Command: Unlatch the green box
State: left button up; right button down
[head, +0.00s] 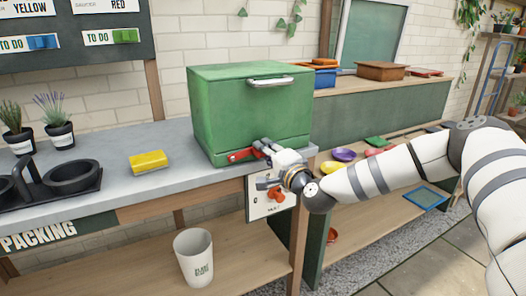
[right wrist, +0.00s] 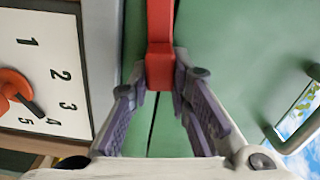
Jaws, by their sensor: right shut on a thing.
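The green box (head: 235,112) stands at the right end of the grey bench top with its lid down. It fills much of the right wrist view (right wrist: 235,50). A silver handle (head: 270,81) is on its front near the top. A red latch (head: 240,155) is low on the front. My right gripper (head: 264,150) is at the latch, partly covering it. In the right wrist view the fingers (right wrist: 164,82) are shut on the end of the red latch (right wrist: 160,35). My left gripper is not in view.
A yellow sponge-like block (head: 148,161) lies on the bench left of the box. A black tray (head: 85,186) and potted plants (head: 55,130) stand further left. A dial panel (head: 266,200) hangs below the bench edge. A white bin (head: 194,255) is on the lower shelf.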

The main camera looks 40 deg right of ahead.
jog(key=shift+a+f, duration=0.1)
jog(key=shift+f, duration=0.25)
jog(key=c, duration=1.5)
grip_release()
jog(key=shift+r+m, duration=0.1)
jog(key=shift+m, duration=0.2)
